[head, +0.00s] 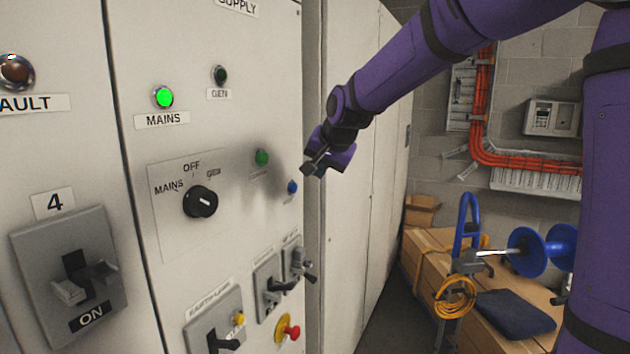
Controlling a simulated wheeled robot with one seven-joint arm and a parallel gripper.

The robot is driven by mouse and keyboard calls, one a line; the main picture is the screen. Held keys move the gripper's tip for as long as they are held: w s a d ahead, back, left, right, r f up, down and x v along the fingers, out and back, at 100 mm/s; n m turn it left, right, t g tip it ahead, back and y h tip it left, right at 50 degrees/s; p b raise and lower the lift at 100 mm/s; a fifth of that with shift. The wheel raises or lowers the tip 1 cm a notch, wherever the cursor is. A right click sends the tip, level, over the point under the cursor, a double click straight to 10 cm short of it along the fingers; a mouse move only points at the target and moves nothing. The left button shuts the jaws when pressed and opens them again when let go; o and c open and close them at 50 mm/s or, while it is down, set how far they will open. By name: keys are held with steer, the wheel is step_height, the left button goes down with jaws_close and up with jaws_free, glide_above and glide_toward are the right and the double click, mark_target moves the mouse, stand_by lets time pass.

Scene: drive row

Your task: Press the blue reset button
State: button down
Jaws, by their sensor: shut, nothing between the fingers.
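In the head view, a small round blue button (292,187) sits on the pale cabinet panel, right of a green button (261,158). A small label below the blue button is too blurred to read. My gripper (309,169) is just above and to the right of the blue button in the picture, at the end of my purple arm. Its fingers are shut and empty, pointing toward the panel. They do not cover the button, and I see no contact with it. The depth gap to the panel is hard to judge.
A black rotary selector (200,202) is left of the buttons. Below are toggle switches (271,286) and a red knob (291,331). A large switch (76,275) marked ON is far left. Boxes (424,262) and a blue cable reel (528,252) stand at right.

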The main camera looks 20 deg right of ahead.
steer(key=shift+v, duration=1.3)
steer(key=s+d+f+n, duration=0.1)
steer(key=s+n, duration=0.1)
steer(key=s, duration=0.9)
steer(key=s+d+f+n+g, duration=0.1)
steer(key=s+d+n, duration=0.1)
steer(key=s, duration=1)
steer(key=s+d+f+n+g+h, duration=0.1)
steer(key=s+d+f+n, duration=0.1)
steer(key=s, duration=0.9)
steer(key=shift+s+n, duration=0.15)
steer(key=shift+n, duration=0.35)
steer(key=shift+d+f, duration=0.1)
